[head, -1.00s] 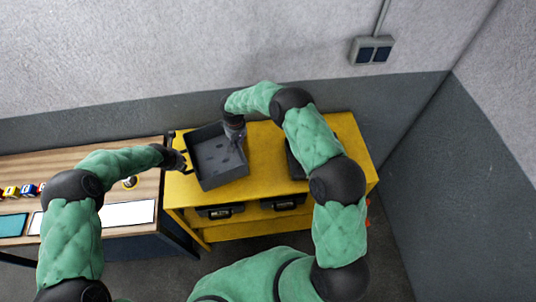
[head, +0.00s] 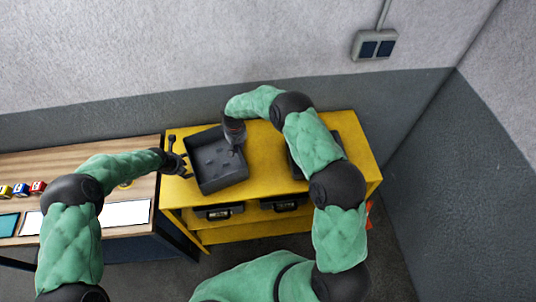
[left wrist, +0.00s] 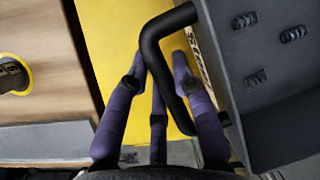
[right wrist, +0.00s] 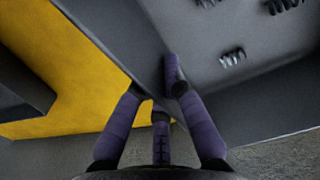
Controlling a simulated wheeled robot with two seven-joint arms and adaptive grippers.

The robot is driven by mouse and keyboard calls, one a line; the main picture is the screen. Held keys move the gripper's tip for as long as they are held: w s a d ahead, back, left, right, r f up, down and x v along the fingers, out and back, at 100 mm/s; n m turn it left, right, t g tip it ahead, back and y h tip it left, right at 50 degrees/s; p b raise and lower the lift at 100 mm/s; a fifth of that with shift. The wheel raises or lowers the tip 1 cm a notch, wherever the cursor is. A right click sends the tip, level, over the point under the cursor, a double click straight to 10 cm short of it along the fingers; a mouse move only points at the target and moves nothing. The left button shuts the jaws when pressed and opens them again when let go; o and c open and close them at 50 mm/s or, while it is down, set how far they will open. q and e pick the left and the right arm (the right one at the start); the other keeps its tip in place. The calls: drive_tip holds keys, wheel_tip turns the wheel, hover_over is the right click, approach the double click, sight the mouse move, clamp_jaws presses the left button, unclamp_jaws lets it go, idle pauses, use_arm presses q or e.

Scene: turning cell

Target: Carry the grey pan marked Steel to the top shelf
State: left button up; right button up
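The grey pan (head: 218,172) is level over the yellow shelf unit's top (head: 262,170), left of its middle; I cannot tell whether it touches. Its bent black handle (left wrist: 152,48) and part of the Steel label (left wrist: 196,60) show in the left wrist view. My left gripper (head: 182,165) has its fingers on both sides of that handle and seems shut on it. My right gripper (head: 234,146) straddles the opposite wall of the pan, one finger inside; in the right wrist view, its fingers (right wrist: 154,78) seem shut on the wall. The far handle is hidden.
A dark tray (head: 330,143) is on the shelf top at the right, partly under my right arm. More dark containers (head: 218,211) sit on a lower level. A wooden bench (head: 100,150) adjoins on the left. The wall (head: 200,115) is close behind.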

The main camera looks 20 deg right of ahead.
use_arm(q)
drive_tip(key=shift+o, duration=1.2)
use_arm(e)
drive_tip(key=shift+o, duration=1.3)
drive_tip(key=shift+r, duration=0.1)
use_arm(q)
drive_tip(key=shift+r, duration=0.15)
use_arm(e)
drive_tip(key=shift+r, duration=0.45)
use_arm(q)
drive_tip(key=v, duration=1.1)
drive_tip(key=shift+s+r, duration=0.2)
drive_tip(key=shift+r, duration=0.15)
use_arm(e)
wheel_tip(320, 180, up, 11)
